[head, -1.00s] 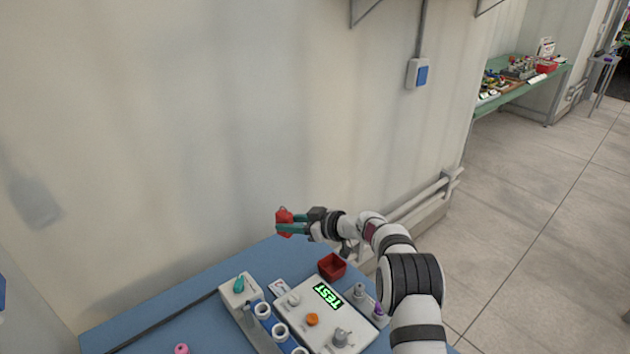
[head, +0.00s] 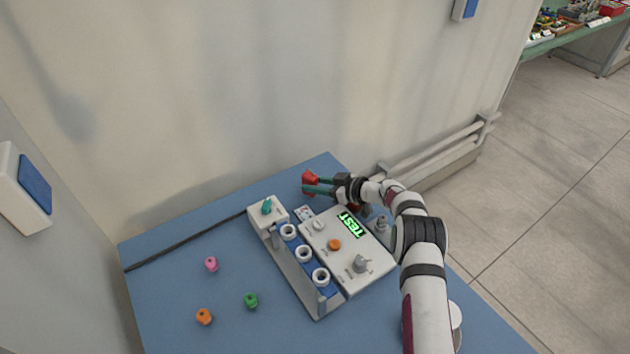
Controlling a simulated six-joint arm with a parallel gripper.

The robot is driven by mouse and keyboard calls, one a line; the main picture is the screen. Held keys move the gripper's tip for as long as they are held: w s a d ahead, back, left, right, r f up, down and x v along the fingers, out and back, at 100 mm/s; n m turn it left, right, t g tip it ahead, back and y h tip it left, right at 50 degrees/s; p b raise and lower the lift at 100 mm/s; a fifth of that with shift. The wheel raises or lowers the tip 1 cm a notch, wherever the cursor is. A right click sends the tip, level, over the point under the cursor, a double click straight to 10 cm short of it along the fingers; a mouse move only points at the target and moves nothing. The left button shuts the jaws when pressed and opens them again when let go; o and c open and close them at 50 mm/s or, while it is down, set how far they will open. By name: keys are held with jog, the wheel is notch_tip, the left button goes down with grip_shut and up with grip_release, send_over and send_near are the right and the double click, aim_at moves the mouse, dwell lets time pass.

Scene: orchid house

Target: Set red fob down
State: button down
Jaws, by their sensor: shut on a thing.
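My gripper (head: 315,185) is shut on the red fob (head: 310,177) and holds it near the back corner of the blue table (head: 180,310). The fob shows between and above the teal fingertips. I cannot tell how far above the table top it is. Just below it in the picture stands a white control panel (head: 318,236) with a lit green "TEST" display, an orange button and grey knobs.
A rack (head: 310,290) with white ring-topped holders stands left of the panel, with a teal knob at its back end. Pink (head: 211,264), orange (head: 204,316) and green (head: 251,301) fobs lie on the left table top. Free room surrounds them. The wall closes off the back.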

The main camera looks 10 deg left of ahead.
jog(key=shift+f, duration=0.6)
jog(key=shift+c, duration=2.2)
grip_release()
